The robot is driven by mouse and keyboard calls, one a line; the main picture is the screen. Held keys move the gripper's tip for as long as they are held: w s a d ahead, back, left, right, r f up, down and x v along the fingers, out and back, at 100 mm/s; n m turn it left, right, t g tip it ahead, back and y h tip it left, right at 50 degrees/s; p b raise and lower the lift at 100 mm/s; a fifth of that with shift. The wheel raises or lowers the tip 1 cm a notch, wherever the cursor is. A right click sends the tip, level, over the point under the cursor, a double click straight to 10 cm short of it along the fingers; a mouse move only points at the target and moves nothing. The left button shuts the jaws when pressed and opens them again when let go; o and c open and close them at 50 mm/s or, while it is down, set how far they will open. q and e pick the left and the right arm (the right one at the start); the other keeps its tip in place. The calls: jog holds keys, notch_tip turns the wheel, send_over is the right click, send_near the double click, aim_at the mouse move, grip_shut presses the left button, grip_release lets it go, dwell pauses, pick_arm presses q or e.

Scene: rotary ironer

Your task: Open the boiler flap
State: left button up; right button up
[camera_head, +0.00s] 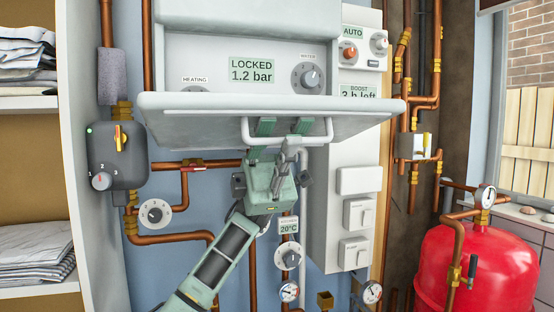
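The boiler flap (200,113) is a pale panel at the bottom of the boiler front (290,50). It juts out toward me, clear of the front, and a panel with dials and a "LOCKED 1.2 bar" display (251,70) shows above it. A white bar handle (328,132) hangs at its lower edge. My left gripper (284,126) is at this handle from below. Its two green fingertips are apart and reach up past the bar; no contact can be made out. My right gripper is not in view.
Copper pipes (180,238) and a grey control box (117,155) are on the left. A white switch cabinet (345,215) stands right of my arm, a red tank (478,270) at lower right. Shelves with folded linen (35,250) line the left edge.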

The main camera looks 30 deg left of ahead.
pick_arm(q)
jog(key=v, duration=1)
jog(key=shift+a, duration=0.2)
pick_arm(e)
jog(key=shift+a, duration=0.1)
pick_arm(q)
jog(key=shift+w+f, duration=0.1)
jog(key=shift+w+a+f, duration=0.1)
